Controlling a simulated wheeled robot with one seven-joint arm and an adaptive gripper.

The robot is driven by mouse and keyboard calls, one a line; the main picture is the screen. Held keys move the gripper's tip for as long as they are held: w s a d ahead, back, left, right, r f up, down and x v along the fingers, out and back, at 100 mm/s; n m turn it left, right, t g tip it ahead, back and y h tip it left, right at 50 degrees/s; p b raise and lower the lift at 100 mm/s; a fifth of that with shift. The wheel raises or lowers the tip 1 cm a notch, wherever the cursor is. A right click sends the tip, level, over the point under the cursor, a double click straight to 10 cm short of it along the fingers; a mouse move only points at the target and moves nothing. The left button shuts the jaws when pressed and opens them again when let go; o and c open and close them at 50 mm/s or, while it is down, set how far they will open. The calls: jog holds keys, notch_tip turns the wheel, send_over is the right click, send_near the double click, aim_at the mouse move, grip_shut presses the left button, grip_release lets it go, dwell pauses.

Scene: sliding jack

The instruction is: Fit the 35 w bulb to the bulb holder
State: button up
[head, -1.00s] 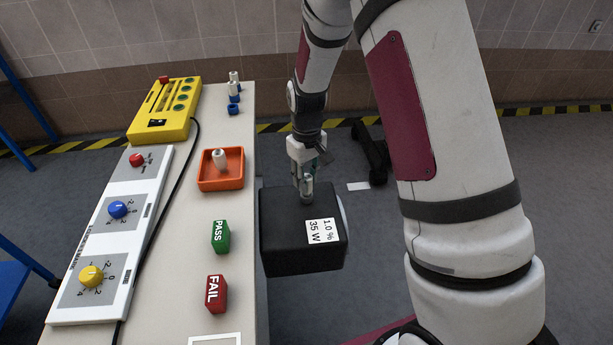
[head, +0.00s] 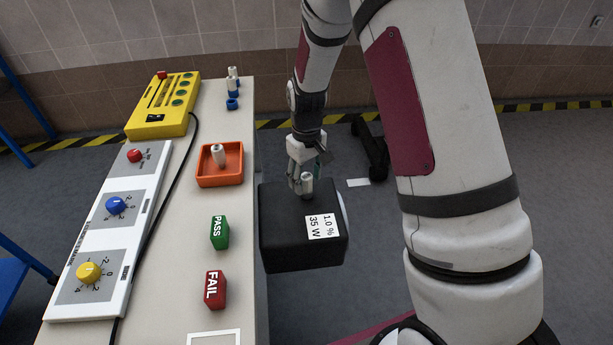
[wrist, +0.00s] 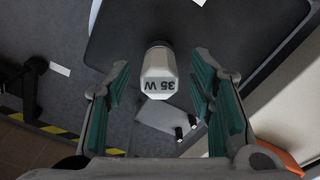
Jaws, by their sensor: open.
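The 35 W bulb (wrist: 158,75) is a pale faceted piece with "35 W" on its end face. It lies between the finger pads in the wrist view, with gaps on both sides. In the head view the bulb (head: 307,184) stands at the far part of a black box's top. The black box (head: 285,225) carries a "1.0 % 35 W" label and sits right beside the table. My gripper (head: 302,180) is open, pointing down around the bulb. It also shows in the wrist view (wrist: 160,92) with teal pads. I cannot tell which object is the bulb holder.
An orange tray (head: 203,181) on the table (head: 190,270) holds another pale piece (head: 218,155). Green PASS (head: 219,232) and red FAIL (head: 215,289) blocks stand nearby. A yellow device (head: 163,108), a white dial panel (head: 113,225) and pale-and-blue pieces (head: 232,90) are further left and back.

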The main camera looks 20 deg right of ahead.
aim_at(307, 176)
jog(key=shift+r, duration=0.1)
notch_tip(307, 176, up, 12)
dwell(0.5)
jog(key=s+r+m+t, duration=0.1)
jog(key=s+r, duration=0.7)
jog(key=s, duration=0.4)
jog(key=s+r+m, duration=0.2)
jog(key=s+r, duration=0.5)
jog(key=s, duration=1.6)
notch_tip(307, 176, up, 13)
jog(key=t+p, duration=0.3)
jog(key=p, duration=0.9)
jog(key=shift+d+m, duration=0.15)
jog(key=shift+m, duration=0.25)
jog(key=shift+w, duration=0.1)
